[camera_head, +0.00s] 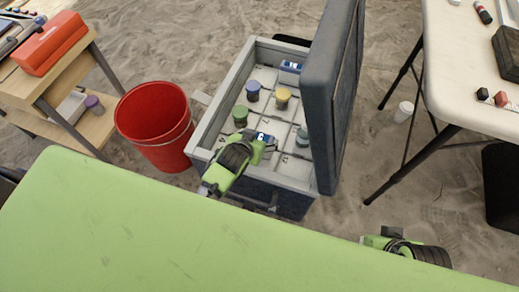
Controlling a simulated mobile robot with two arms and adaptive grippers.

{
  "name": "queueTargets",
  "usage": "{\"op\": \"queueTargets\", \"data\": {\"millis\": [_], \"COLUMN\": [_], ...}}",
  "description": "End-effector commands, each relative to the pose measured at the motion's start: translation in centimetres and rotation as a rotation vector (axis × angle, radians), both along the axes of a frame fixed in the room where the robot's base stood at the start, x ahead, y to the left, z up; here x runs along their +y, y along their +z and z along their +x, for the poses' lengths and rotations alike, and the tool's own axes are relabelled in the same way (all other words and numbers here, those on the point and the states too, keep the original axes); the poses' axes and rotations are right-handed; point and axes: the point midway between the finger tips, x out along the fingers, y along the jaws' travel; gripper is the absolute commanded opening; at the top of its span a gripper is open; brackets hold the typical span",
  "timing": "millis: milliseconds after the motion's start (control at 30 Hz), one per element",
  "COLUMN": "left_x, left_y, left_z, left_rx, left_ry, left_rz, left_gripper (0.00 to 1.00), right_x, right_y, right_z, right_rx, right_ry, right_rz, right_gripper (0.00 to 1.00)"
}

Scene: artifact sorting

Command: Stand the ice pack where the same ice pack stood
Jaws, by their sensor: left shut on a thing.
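An open grey cooler box (204,146) stands on the sand with its dark lid raised on the right. Its floor is divided into marked squares. One blue-and-white ice pack (291,67) is at the far end of the box. My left gripper (266,145) reaches over the near part of the box, shut on a small blue-and-white thing (262,137) that looks like another ice pack, mostly hidden by the gripper. I cannot tell whether it touches the floor. My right gripper (372,241) shows only partly at the lower right, its fingers unclear.
Purple (253,91), yellow (282,97), green (240,115) and teal (302,138) lidded jars stand in the box. A red bucket (156,124) is left of it. A white table (455,70) stands right, a wooden shelf (98,128) left. My green body fills the front.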

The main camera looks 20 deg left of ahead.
Motion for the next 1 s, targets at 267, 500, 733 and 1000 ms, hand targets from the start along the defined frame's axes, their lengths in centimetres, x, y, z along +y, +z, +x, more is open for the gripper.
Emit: {"op": "queueTargets", "data": {"millis": [267, 500, 733, 1000], "left_x": [-1.0, -1.0, -1.0, -1.0], "left_y": [-3.9, -4.6, -4.5, -4.9], "left_z": [-0.9, -1.0, -1.0, -1.1], "left_rx": [-0.002, -0.002, -0.001, 0.003], "left_ry": [-0.001, -0.002, -0.002, -0.001], "left_rz": [-0.001, -0.002, -0.002, -0.001], "left_gripper": [0.4, 0.4, 0.4, 0.91], "right_x": [0.9, 1.7, 1.8, 1.8], "right_y": [-0.8, 0.2, 0.4, 0.5], "right_z": [3.2, 5.9, 6.1, 6.3], "right_rx": [-0.127, -0.242, -0.248, -0.259], "right_ry": [0.01, 0.02, 0.02, 0.021], "right_rz": [0.026, 0.05, 0.051, 0.052], "right_gripper": [0.0, 0.0, 0.0, 0.0]}}
